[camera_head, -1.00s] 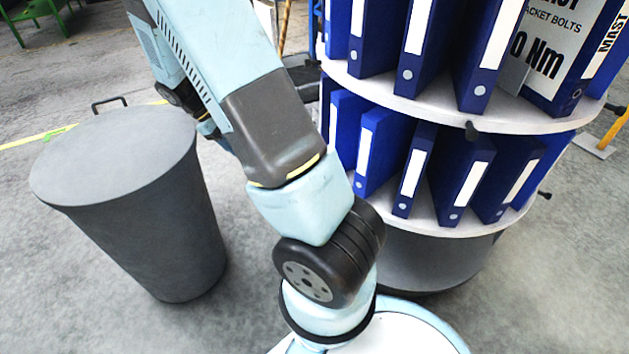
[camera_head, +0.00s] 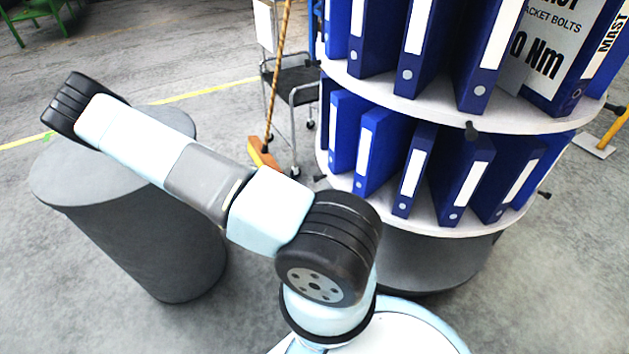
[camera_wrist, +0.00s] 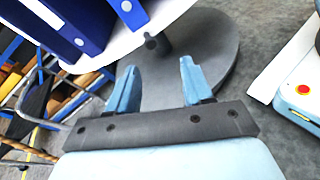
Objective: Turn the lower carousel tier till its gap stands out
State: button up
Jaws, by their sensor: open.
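The carousel stands at the right in the head view, with blue binders on two tiers. The lower tier (camera_head: 425,226) has a white rim, dark knobs jutting from it, and several white-labelled binders on its visible side. No clear gap in them shows there. In the wrist view the lower tier (camera_wrist: 125,42) is at the upper left, with a dark knob (camera_wrist: 158,43) at its edge. My gripper (camera_wrist: 158,64) is open and empty. The knob appears just beyond and between its fingertips; contact cannot be told. My gripper is not visible in the head view.
A grey lidded bin (camera_head: 150,255) stands at left, partly behind my arm. A dark trolley (camera_head: 297,88) and a broom with an orange head (camera_head: 262,154) are behind, left of the carousel. The upper tier (camera_head: 430,112) overhangs the lower. Open floor lies between bin and carousel.

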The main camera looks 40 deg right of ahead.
aim_at(316, 178)
jog(key=d+f+n+t+h, duration=0.1)
jog(key=d+f+n+h, duration=0.3)
jog(key=f, duration=0.3)
jog(key=shift+m, duration=0.3)
jog(key=x, duration=1.4)
jog(key=shift+s+d+r, duration=0.2)
jog(key=shift+s, duration=0.1)
jog(key=shift+c, duration=0.5)
grip_shut()
